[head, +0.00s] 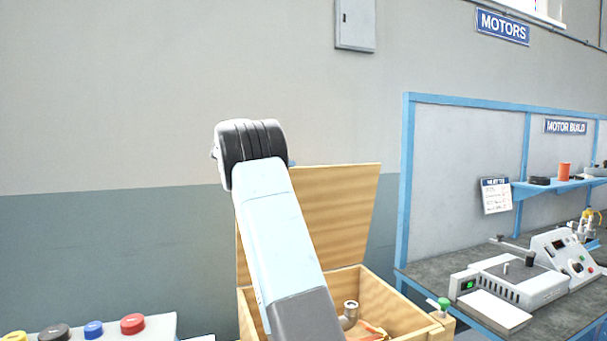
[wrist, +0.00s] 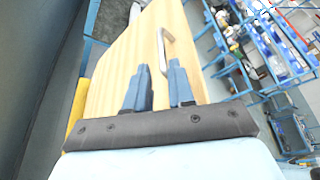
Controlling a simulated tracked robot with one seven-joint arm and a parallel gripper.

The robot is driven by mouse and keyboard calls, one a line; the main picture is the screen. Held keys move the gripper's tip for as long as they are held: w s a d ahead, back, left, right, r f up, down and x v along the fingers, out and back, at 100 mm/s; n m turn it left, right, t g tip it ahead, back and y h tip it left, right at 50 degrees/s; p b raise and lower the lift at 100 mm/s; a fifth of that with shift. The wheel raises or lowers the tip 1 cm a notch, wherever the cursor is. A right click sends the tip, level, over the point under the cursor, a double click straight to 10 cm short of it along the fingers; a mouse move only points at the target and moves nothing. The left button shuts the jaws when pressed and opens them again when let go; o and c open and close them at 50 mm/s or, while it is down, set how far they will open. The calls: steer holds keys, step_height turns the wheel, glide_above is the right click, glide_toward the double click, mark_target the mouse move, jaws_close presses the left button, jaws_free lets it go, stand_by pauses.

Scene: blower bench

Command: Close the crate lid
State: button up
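The wooden crate (head: 385,292) stands right of centre in the head view, partly behind my arm. Its lid (head: 340,210) is open and stands up at the back edge, leaning slightly back. In the wrist view the pale wooden lid (wrist: 120,75) fills the middle, with a metal bar handle (wrist: 162,50) on it. My gripper (wrist: 158,68) points toward the lid near the handle. Its two blue fingers are apart with nothing between them. I cannot tell whether they touch the wood. In the head view my arm hides the gripper and the lid's left part.
A metal pipe fitting (head: 350,313) shows inside the crate. A green-topped piece (head: 443,304) is at the crate's right corner. A blue-framed workbench (head: 560,325) with instruments stands at right. Several coloured knobs (head: 132,324) sit on a pale surface at lower left.

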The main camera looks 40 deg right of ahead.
mark_target(306, 172)
steer(key=x, duration=0.7)
steer(key=shift+d, duration=0.1)
steer(key=shift+c, duration=0.4)
jaws_close()
